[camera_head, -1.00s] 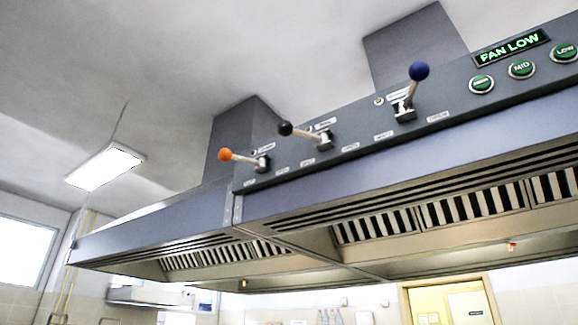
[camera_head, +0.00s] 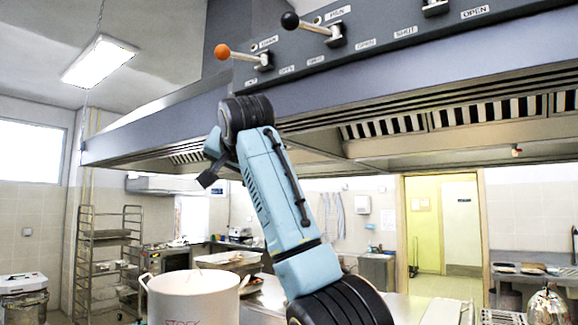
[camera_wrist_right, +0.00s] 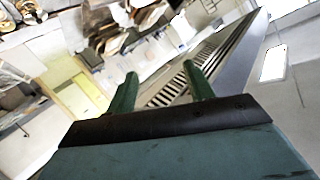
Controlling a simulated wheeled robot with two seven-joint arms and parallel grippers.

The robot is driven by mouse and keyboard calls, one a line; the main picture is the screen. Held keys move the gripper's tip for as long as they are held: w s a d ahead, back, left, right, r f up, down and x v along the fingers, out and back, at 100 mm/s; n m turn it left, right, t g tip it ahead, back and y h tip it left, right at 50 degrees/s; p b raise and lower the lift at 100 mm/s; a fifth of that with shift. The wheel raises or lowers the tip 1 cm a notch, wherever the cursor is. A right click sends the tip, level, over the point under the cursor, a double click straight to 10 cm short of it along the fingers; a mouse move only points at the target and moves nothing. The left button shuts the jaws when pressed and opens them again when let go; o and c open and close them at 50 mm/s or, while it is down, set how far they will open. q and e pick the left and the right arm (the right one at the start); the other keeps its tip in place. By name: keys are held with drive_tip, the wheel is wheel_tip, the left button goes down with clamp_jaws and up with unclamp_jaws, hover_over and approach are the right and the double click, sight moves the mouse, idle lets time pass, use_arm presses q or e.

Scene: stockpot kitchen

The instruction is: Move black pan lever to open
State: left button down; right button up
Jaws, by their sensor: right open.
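The black-knobbed lever (camera_head: 290,20) is on the sloping front panel of the hood in the head view. Its pale stem slants from a bracket up and left to the black ball. Small labels sit around it, too blurred to read surely. My right gripper (camera_head: 210,163) is below and left of the lever, under the hood's front edge and apart from the lever. In the right wrist view its two green fingers (camera_wrist_right: 160,71) stand apart with nothing between them. The lever cannot be made out there. My left gripper is not in view.
An orange-knobbed lever (camera_head: 222,51) is left of the black one. A third lever's bracket (camera_head: 435,8) shows at the top edge, its knob cut off. The hood (camera_head: 400,85) overhangs my right arm. A white stockpot (camera_head: 193,297) stands below.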

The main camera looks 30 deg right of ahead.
drive_tip(key=s+r+m+t+h+p, duration=0.1)
drive_tip(key=s+r+m+t, duration=0.1)
drive_tip(key=s+r, duration=1.25)
drive_tip(key=m+t+h+p, duration=0.1)
drive_tip(key=m+p, duration=0.1)
drive_tip(key=m, duration=0.1)
approach(292, 16)
drive_tip(key=p+x, duration=0.4)
drive_tip(key=x, duration=0.7)
drive_tip(key=shift+w+d, duration=0.1)
drive_tip(key=shift+w, duration=0.2)
drive_tip(key=shift+c, duration=0.2)
clamp_jaws()
